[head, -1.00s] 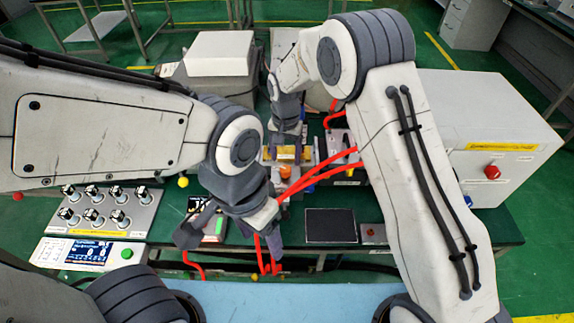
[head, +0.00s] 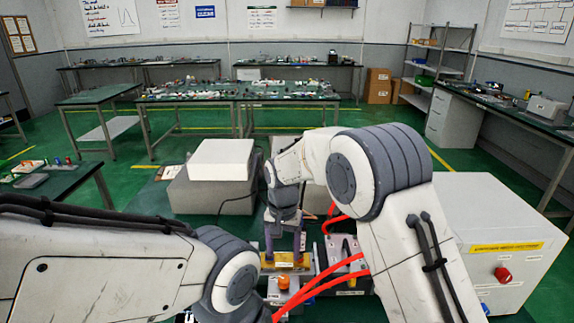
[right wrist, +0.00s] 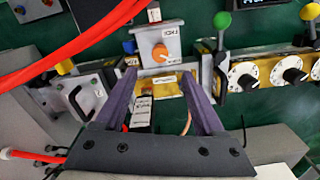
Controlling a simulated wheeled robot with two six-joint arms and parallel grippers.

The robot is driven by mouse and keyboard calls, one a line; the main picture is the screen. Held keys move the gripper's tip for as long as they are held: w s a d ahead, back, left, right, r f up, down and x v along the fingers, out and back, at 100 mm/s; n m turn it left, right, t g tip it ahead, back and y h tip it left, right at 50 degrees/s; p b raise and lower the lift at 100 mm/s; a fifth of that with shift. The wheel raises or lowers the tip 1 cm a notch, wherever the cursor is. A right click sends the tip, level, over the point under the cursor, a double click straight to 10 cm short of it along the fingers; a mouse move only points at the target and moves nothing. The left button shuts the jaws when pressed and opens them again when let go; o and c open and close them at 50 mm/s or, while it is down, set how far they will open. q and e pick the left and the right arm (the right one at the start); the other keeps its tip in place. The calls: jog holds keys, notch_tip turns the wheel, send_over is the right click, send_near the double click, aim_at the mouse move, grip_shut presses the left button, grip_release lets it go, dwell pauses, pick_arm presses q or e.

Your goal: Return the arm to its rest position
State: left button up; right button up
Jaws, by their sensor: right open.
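My right arm reaches forward over the bench in the head view. Its gripper (head: 285,257) points down, with its two purple fingers apart on either side of a gold-coloured block (head: 285,259). In the right wrist view the gripper (right wrist: 160,82) is open, and the gold block (right wrist: 168,84) shows between and beyond the fingers. I cannot tell whether the fingers touch it. A box with an orange knob (right wrist: 160,52) lies just past the fingertips. My left arm comes in from the left; its gripper is below the picture edge and hidden.
A large white cabinet with a red button (head: 503,274) stands at the right. A grey box with a white top (head: 220,160) is behind the left arm. Red cables (head: 322,284) cross near my right arm.

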jog(key=s+r+n, duration=0.3)
jog(key=s+r, duration=0.1)
jog(key=s, duration=0.3)
jog(key=s+r+n, duration=0.2)
jog(key=s+r, duration=0.2)
jog(key=s, duration=0.4)
jog(key=s+d+n, duration=0.2)
jog(key=s+d, duration=0.1)
jog(key=s, duration=0.5)
jog(key=s+d+n+y, duration=0.1)
jog(key=s+d+n, duration=0.2)
jog(key=s, duration=0.5)
jog(key=shift+f, duration=0.3)
jog(key=shift+s, duration=0.1)
